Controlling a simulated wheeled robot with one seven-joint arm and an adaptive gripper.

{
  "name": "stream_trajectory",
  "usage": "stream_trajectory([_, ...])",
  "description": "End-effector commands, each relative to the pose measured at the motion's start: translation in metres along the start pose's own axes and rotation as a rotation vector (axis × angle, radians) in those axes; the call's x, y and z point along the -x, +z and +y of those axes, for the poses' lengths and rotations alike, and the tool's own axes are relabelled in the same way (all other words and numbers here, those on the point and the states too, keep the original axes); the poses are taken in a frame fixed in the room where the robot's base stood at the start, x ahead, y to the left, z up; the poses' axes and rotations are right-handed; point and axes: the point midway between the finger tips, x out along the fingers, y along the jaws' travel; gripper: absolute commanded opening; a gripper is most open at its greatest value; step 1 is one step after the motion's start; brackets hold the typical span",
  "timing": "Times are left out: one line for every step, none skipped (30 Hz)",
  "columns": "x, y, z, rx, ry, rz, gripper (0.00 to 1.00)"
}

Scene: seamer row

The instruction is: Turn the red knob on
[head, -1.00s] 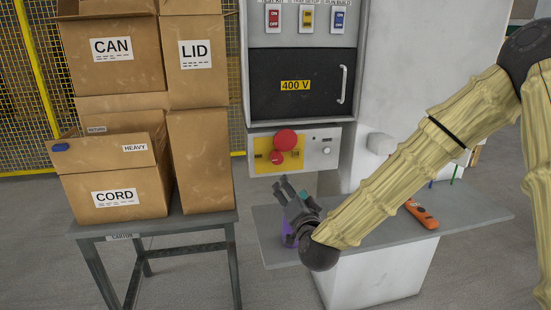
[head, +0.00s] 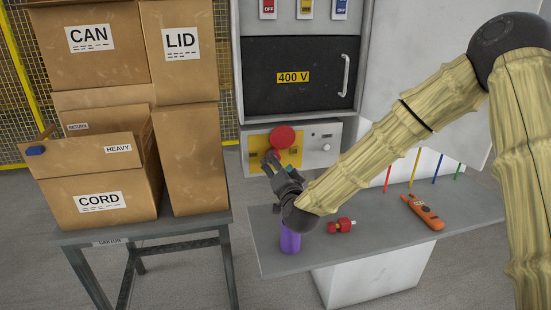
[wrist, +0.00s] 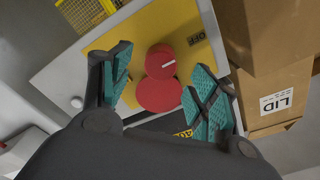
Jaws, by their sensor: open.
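The red knob (wrist: 161,60), with a white pointer line, sits on a yellow plate (wrist: 115,48) in the wrist view. Its pointer faces right, toward the OFF label (wrist: 197,38). A larger red mushroom button (wrist: 158,94) is beside it; this button also shows in the head view (head: 282,137). My gripper (wrist: 160,82) is open, its teal-padded fingers apart on either side of the knob and button, with nothing between them held. In the head view my gripper (head: 280,168) is in front of the panel's lower part and mostly hides the knob. Contact cannot be told.
Cartons (head: 100,200) stand on a table at left. A 400 V door (head: 300,78) is above.

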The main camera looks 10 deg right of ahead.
Motion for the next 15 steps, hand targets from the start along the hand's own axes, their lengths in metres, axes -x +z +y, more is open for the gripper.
stream_trajectory([-0.008, -0.002, -0.002, 0.000, 0.000, 0.001, 0.61])
stream_trajectory([-0.013, -0.002, -0.001, 0.000, 0.000, 0.001, 0.61])
stream_trajectory([-0.018, -0.002, -0.001, 0.000, 0.000, 0.001, 0.61])
stream_trajectory([-0.021, -0.002, -0.001, 0.000, 0.000, 0.001, 0.61])
stream_trajectory([-0.025, -0.002, -0.001, 0.000, 0.000, 0.001, 0.61])
stream_trajectory([-0.029, -0.001, -0.001, 0.000, 0.000, 0.001, 0.61])
stream_trajectory([-0.031, -0.001, 0.000, 0.000, 0.000, 0.000, 0.61])
stream_trajectory([-0.034, -0.002, 0.000, 0.000, 0.000, 0.001, 0.61])
stream_trajectory([-0.036, -0.002, 0.000, 0.000, 0.000, 0.001, 0.61])
stream_trajectory([-0.038, -0.002, 0.000, -0.001, 0.001, 0.002, 0.61])
stream_trajectory([-0.039, -0.003, 0.001, -0.001, 0.001, 0.002, 0.61])
stream_trajectory([-0.040, -0.003, 0.001, -0.001, 0.001, 0.002, 0.61])
stream_trajectory([-0.041, -0.003, 0.001, -0.001, 0.001, 0.002, 0.61])
stream_trajectory([-0.041, -0.003, 0.001, -0.001, 0.001, 0.002, 0.61])
stream_trajectory([-0.042, -0.002, 0.002, -0.001, 0.001, 0.002, 0.61])
